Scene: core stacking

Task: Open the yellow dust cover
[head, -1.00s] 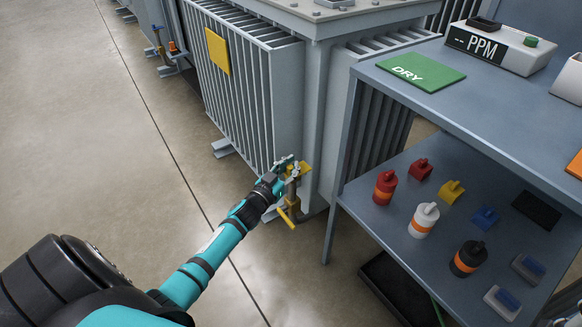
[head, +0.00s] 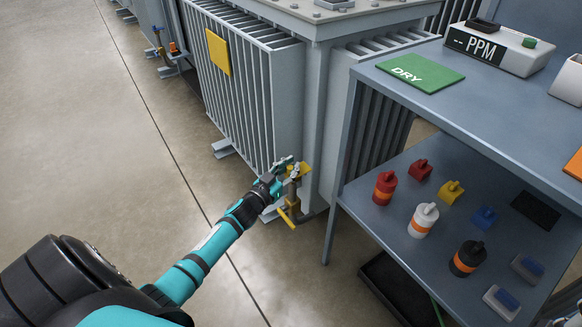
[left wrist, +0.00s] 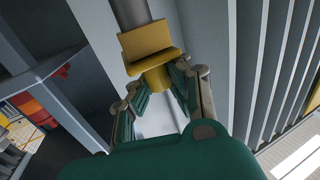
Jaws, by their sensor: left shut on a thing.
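The yellow dust cover (head: 304,170) is on the valve fitting at the lower corner of the grey transformer (head: 235,95). In the left wrist view the yellow cover (left wrist: 146,42) shows as a flat plate with a rounded yellow part below it. My left gripper (head: 291,168) is at the cover. In the left wrist view its two green-padded fingers (left wrist: 160,84) are on either side of the lower yellow part and shut on it. The far side of the cover is hidden. My right gripper is not in view.
A yellow valve handle (head: 287,217) slants down below the cover. A blue-grey shelf (head: 480,110) stands close on the right, with several coloured bottles and caps on its lower board. A black tray (head: 395,290) lies under it. The floor to the left is clear.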

